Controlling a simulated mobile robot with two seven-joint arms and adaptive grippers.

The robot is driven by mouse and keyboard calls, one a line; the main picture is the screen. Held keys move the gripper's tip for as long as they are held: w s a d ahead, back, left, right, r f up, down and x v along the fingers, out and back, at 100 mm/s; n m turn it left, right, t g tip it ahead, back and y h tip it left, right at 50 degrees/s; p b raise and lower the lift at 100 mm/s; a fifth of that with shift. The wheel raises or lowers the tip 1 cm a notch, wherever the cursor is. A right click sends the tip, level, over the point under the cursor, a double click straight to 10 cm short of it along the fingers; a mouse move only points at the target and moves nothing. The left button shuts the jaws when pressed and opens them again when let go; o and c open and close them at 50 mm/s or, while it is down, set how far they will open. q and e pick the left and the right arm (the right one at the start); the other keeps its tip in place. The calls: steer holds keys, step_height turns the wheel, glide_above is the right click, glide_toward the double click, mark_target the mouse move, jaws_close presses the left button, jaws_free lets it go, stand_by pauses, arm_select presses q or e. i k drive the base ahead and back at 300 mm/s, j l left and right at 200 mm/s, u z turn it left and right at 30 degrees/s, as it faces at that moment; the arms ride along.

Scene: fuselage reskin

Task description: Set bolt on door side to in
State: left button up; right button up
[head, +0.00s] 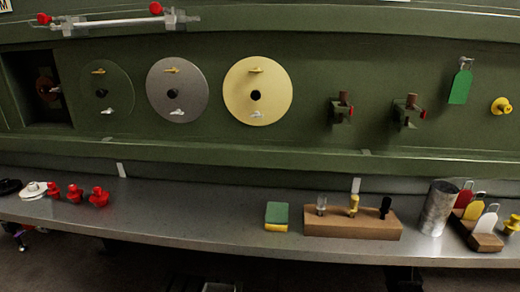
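I cannot tell for sure which part is the door-side bolt. A clear horizontal rod (120,23) with red knobs at both ends runs along the upper left of the green panel. Two bracket fittings, one at the centre right (341,107) and one farther right (408,112), each carry a brown top and a red piece. A dark recess (48,88) with a round brown part is at the far left. Neither gripper shows in the head view.
Green, grey and yellow discs (257,90) are on the panel, with a green tag (461,86) and yellow knob (501,106) at right. The grey shelf (170,220) holds red knobs, a sponge (277,216), a wooden block (352,223), a metal cylinder (438,208) and a tag rack.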

mark_target(43, 18)
steer(key=u, duration=1.25)
steer(key=i+j+u, duration=0.15)
